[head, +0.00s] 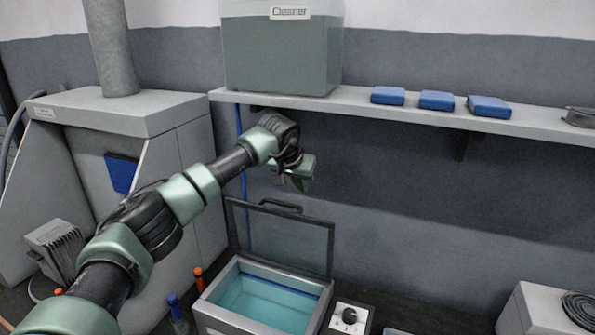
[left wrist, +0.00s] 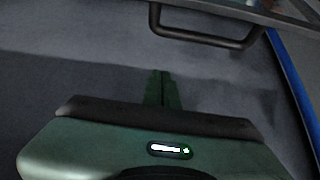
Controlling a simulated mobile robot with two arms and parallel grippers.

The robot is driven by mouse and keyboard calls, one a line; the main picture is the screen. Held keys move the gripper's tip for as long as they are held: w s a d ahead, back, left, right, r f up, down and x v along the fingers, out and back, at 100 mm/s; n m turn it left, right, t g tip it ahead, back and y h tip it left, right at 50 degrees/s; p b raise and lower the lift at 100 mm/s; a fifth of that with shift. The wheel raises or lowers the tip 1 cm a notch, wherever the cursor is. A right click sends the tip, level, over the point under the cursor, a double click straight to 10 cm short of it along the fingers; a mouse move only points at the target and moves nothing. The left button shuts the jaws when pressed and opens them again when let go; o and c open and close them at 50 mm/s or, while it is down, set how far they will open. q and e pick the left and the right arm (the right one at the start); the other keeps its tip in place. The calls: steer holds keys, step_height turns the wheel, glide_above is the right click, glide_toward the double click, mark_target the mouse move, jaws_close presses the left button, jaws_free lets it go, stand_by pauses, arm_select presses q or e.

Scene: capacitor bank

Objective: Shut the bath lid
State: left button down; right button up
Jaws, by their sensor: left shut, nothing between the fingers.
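The bath (head: 216,284) stands at the bottom centre of the head view, a grey box with teal liquid inside. Its lid (head: 290,240) is open and stands upright along the rear edge, a dark-framed panel. A dark bar handle (head: 281,206) sits on the lid's upper edge. In the left wrist view the handle (left wrist: 205,40) and a strip of the lid (left wrist: 270,12) show at the top. My left gripper (head: 300,184) is shut and empty, above the lid near the handle and apart from it. Its closed fingers (left wrist: 162,88) also show in the wrist view. My right gripper is not in view.
A shelf (head: 360,112) above holds a cleaner tank (head: 280,55) and blue packs (head: 437,100). A knob box (head: 349,318) stands right of the bath; orange- and blue-topped tools (head: 198,281) stand left. A blue pipe (left wrist: 292,85) runs behind the lid.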

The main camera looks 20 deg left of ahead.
arm_select(q)
steer(key=s+f+p, duration=0.2)
steer(key=s, duration=0.1)
steer(key=shift+d+f+p, duration=0.1)
steer(key=shift+f+p, duration=0.15)
steer(key=shift+p, duration=0.05)
stand_by(0.6)
